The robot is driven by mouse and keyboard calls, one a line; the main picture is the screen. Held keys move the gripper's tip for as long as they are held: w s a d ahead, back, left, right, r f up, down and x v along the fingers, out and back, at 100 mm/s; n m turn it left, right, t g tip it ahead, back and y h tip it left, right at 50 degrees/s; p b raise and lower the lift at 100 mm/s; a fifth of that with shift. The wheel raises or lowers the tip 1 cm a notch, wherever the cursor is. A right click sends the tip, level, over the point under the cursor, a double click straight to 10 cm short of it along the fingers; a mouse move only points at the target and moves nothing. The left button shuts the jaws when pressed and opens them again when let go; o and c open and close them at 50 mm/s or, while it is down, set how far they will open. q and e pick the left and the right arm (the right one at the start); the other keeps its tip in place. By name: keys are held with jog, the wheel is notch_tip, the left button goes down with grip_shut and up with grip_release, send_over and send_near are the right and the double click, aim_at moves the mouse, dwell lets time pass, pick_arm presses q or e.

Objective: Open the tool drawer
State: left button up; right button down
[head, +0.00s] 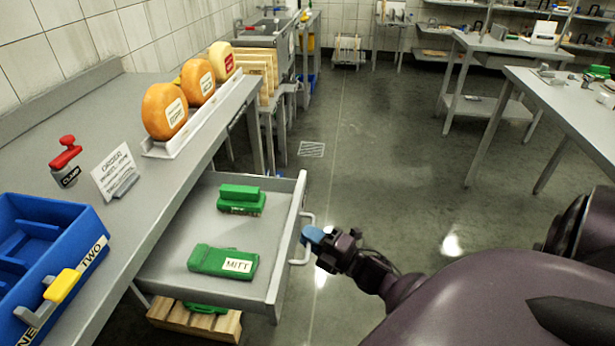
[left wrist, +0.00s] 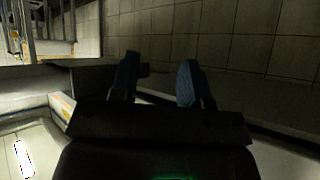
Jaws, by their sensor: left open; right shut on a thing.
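The tool drawer (head: 288,232) under the steel counter stands pulled out in the head view, with its inside visible. A green mitt (head: 222,262) with a "MITT" label and a green block-like item (head: 241,198) lie on its floor. My right gripper (head: 308,240) is at the drawer's front and is shut on the pale bar handle (head: 305,252). My left gripper (left wrist: 157,82) shows only in the left wrist view, with its blue-tipped fingers apart and nothing between them.
On the counter (head: 150,214) are several cheese wheels in a rack (head: 166,148), a red-topped clamp (head: 66,160), a sign (head: 115,172) and a blue crate (head: 30,255). A wooden pallet (head: 195,320) lies below the drawer.

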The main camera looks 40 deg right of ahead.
jog(key=c, duration=1.2)
grip_release()
jog(key=v, duration=1)
jog(key=shift+s+d, duration=0.15)
jog(key=shift+s, duration=0.25)
jog(key=shift+s, duration=0.1)
